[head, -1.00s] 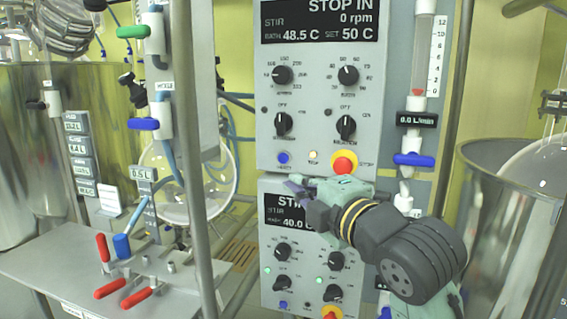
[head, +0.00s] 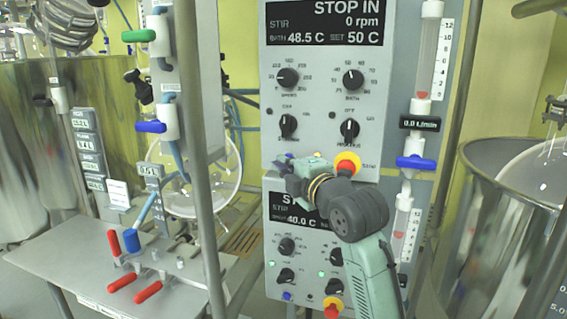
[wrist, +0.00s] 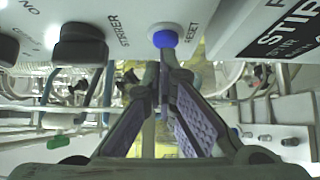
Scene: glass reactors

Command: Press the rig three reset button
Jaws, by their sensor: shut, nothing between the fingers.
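The upper grey control panel (head: 378,110) shows "STOP IN", 0 rpm and a bath reading of 48.5 C. No rig number is readable. In the wrist view, a round blue button (wrist: 165,38) labelled RESET sits on the panel face beside a black STIRRER knob (wrist: 80,45). My gripper (wrist: 163,75) is shut and empty, with its fingertips close by the blue button; I cannot tell whether they touch. In the head view, my gripper (head: 284,170) is at the panel's lower edge and covers most of its small-button row.
A red emergency stop on a yellow collar (head: 347,163) is close right of my gripper. A lower panel (head: 277,268) has its own blue button (head: 287,296) and red stop (head: 333,303). A metal post (head: 197,120) stands to the left, a steel vessel (head: 510,200) to the right.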

